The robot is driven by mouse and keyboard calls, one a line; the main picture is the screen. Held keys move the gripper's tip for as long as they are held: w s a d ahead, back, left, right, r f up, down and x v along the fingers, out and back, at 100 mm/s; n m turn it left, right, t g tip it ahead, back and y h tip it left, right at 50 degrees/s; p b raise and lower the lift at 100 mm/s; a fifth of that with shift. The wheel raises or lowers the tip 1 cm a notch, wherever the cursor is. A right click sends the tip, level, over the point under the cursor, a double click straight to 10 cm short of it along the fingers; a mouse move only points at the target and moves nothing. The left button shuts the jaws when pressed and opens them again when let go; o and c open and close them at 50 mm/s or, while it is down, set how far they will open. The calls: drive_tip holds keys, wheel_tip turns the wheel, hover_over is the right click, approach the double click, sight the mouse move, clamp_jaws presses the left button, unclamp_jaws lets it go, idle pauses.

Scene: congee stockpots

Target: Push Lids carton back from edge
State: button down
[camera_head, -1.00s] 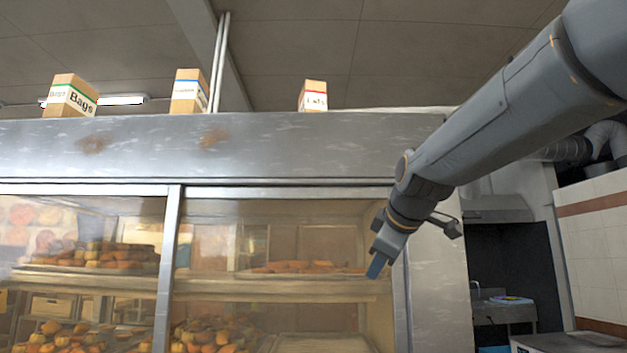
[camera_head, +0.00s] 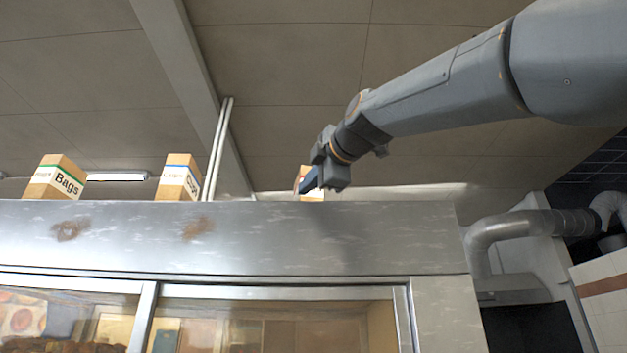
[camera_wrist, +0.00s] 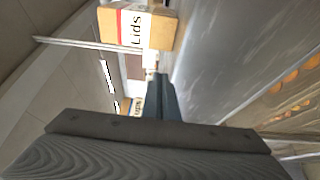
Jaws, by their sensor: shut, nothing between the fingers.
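The Lids carton (camera_head: 314,196) is a small tan box with a red-edged white label. It stands on top of the steel cabinet (camera_head: 330,235), close to the front edge. In the head view my gripper covers most of it. In the wrist view the carton (camera_wrist: 163,30) shows at the top, with the label "Lids" readable sideways. My gripper (camera_head: 311,181) is shut and empty, raised to the carton's height in front of it. In the wrist view the dark shut fingers (camera_wrist: 160,88) point along the cabinet front, apart from the carton.
A Bags carton (camera_head: 56,178) and a blue-striped carton (camera_head: 179,178) stand farther left on the cabinet top. Glass doors with food trays lie below. A ceiling beam, pipes (camera_head: 216,150) and a light are behind. A duct (camera_head: 515,228) is at the right.

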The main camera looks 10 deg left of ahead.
sight(305, 199)
drive_tip(key=p+x, duration=0.2)
drive_tip(key=x, duration=0.2)
drive_tip(key=shift+w+a+r, duration=0.1)
drive_tip(key=shift+w+a, duration=0.1)
drive_tip(key=shift+w, duration=0.1)
drive_tip(key=shift+w+d+p, duration=0.25)
drive_tip(key=shift+w+p, duration=0.45)
drive_tip(key=shift+w, duration=1.1)
